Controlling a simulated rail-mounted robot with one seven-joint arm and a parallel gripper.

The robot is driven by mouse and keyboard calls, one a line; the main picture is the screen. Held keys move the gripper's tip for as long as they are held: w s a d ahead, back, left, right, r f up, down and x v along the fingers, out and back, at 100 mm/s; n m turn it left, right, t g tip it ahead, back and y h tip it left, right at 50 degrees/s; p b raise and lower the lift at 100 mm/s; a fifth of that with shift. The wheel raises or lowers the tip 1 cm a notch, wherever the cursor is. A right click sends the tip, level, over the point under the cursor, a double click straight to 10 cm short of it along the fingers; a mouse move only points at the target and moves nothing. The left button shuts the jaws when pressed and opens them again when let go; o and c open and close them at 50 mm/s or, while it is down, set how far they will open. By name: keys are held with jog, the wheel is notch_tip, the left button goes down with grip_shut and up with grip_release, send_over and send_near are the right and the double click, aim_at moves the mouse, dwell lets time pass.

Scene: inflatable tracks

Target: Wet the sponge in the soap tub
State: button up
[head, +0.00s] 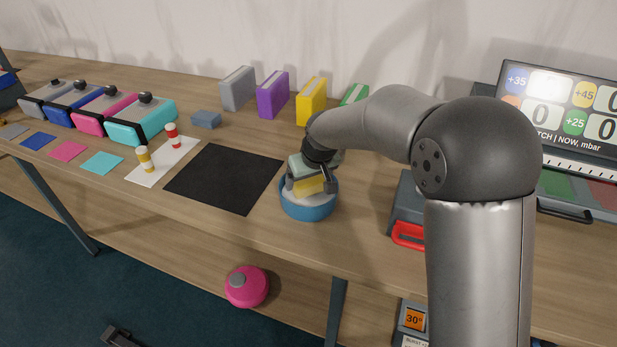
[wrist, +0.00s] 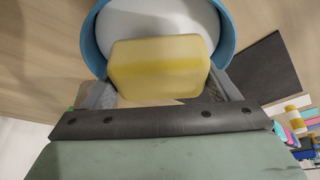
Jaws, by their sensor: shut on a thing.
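The yellow sponge (head: 309,184) is held between the fingers of my gripper (head: 312,178), which is shut on it. The soap tub (head: 307,210) is a round blue bowl with whitish contents, directly below the sponge in the head view. In the wrist view the sponge (wrist: 160,68) sits between both fingers, in front of the tub's blue rim (wrist: 92,42) and white inside. The sponge overlaps the tub opening in both views; I cannot tell whether it touches the soap.
A black mat (head: 225,178) lies left of the tub. A white card (head: 163,162) carries two small bottles. Grey, purple, yellow and green upright blocks stand behind. A dark case with a red handle (head: 408,235) is to the right. A pink round object (head: 247,287) sits on the lower shelf.

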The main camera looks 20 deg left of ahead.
jog(key=shift+f+b, duration=0.45)
jog(key=shift+f, duration=0.1)
dwell(1.4)
jog(key=shift+r+p, duration=2.05)
jog(key=shift+r, duration=1.55)
